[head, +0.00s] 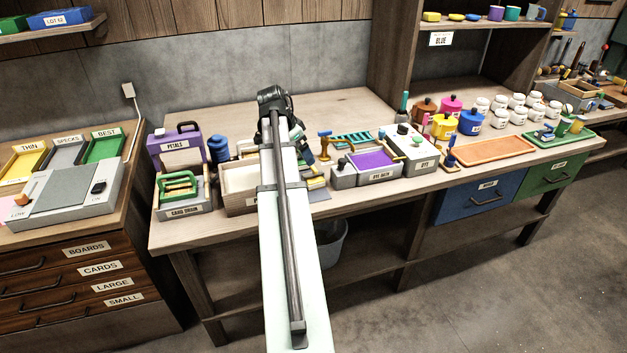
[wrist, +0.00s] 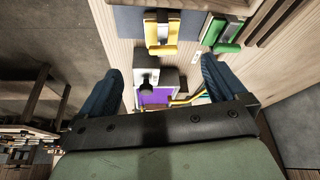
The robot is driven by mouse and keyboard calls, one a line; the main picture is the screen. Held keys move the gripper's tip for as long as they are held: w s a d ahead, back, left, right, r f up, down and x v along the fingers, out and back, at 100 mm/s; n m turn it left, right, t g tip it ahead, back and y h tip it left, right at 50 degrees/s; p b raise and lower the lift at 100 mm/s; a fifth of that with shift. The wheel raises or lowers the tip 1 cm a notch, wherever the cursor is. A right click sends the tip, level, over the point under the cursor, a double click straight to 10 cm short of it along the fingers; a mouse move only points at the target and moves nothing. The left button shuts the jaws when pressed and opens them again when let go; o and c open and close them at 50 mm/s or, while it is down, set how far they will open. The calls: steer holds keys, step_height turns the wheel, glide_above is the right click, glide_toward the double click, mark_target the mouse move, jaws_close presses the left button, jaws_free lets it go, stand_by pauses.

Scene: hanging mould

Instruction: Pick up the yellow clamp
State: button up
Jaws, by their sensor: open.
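The yellow clamp (wrist: 161,36) shows at the top of the wrist view, lying on a grey-blue pad (wrist: 129,20). In the head view, a small yellow piece (head: 315,182) just below my gripper seems to be this clamp, partly hidden by the arm. My gripper (wrist: 160,66) is open, with its two dark blue fingers wide apart and nothing between them. The clamp lies beyond the fingertips in the wrist view, not between them. In the head view my gripper (head: 308,152) hangs over the middle of the bench.
A green clamp (wrist: 229,34) lies right of the yellow one. A box with a purple top (wrist: 155,96) shows between the fingers. In the head view, grey boxes (head: 345,178) stand right of my gripper and a wooden tray (head: 239,177) stands left.

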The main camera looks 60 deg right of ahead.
mark_target(313, 171)
steer(key=x, duration=0.8)
steer(key=shift+s+d+f, duration=0.1)
steer(key=shift+d+f, duration=0.15)
steer(key=shift+x, duration=2.7)
steer(key=shift+d, duration=0.2)
steer(key=c, duration=1.2)
steer(key=shift+r, duration=0.15)
